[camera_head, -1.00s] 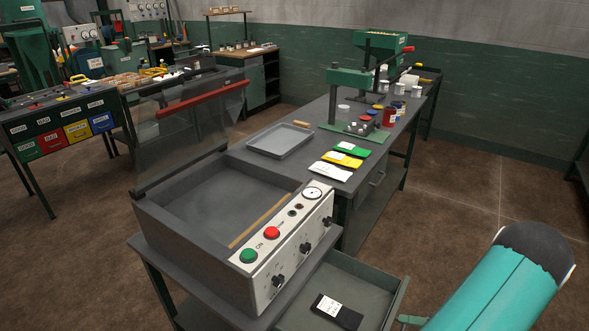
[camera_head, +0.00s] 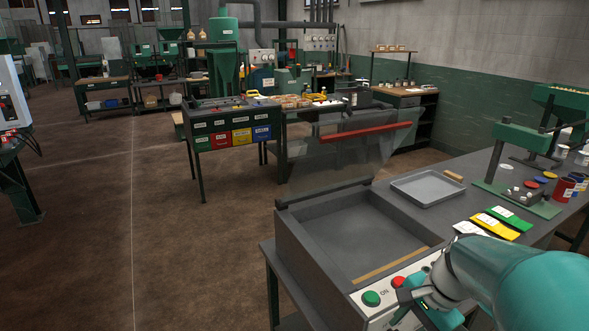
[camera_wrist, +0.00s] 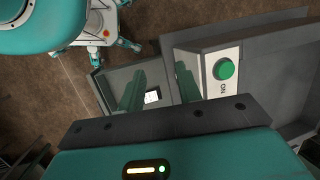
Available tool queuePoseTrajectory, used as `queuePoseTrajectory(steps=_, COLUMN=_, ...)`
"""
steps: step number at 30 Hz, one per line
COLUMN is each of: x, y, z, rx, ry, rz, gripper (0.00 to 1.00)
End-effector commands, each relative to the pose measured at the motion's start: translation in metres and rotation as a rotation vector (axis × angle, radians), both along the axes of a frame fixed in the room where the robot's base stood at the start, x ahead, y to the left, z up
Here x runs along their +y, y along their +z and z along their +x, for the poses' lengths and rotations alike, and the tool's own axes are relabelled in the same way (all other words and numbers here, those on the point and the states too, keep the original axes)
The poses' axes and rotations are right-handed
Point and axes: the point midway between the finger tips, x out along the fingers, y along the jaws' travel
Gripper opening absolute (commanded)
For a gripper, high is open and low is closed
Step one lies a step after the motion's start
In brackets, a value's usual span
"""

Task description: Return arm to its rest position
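My teal arm (camera_head: 520,285) reaches in from the lower right of the head view. Its wrist end hangs in front of the control panel of a grey machine (camera_head: 290,245) and hides part of that panel. In the wrist view my gripper (camera_wrist: 160,70) has its two green fingers apart with nothing held between them. Past the fingers is the open drawer (camera_wrist: 112,80) with a dark and white card (camera_wrist: 152,97). The green ON button (camera_wrist: 223,69) is to the right of the fingers; it also shows in the head view (camera_head: 371,298).
The machine's clear lid with a red bar (camera_head: 365,132) stands raised. The bench behind it holds a grey tray (camera_head: 428,187), coloured packets (camera_head: 495,224) and a green press (camera_head: 520,140). A table with labelled bins (camera_head: 240,137) stands farther back. The floor at left is open.

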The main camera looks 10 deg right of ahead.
Motion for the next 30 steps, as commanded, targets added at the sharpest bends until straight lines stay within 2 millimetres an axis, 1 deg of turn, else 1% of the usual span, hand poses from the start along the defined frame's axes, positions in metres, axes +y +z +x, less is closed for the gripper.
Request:
queuePoseTrajectory(steps=1, x=0.018, y=0.011, z=0.0, rx=-0.041, ry=0.109, rz=-0.059, gripper=0.34)
queuePoseTrajectory(steps=6, x=0.068, y=0.04, z=-0.008, rx=-0.17, ry=0.472, rz=-0.254, gripper=0.34)
queuePoseTrajectory(steps=12, x=0.116, y=0.068, z=-0.026, rx=-0.338, ry=0.873, rz=-0.475, gripper=0.34)
queuePoseTrajectory(steps=15, x=0.132, y=0.077, z=-0.034, rx=-0.407, ry=1.021, rz=-0.561, gripper=0.34)
queuePoseTrajectory(steps=18, x=0.141, y=0.083, z=-0.039, rx=-0.45, ry=1.11, rz=-0.616, gripper=0.34)
queuePoseTrajectory(steps=21, x=0.143, y=0.085, z=-0.041, rx=-0.464, ry=1.145, rz=-0.638, gripper=0.34)
queuePoseTrajectory(steps=30, x=0.143, y=0.085, z=-0.041, rx=-0.464, ry=1.144, rz=-0.638, gripper=0.34)
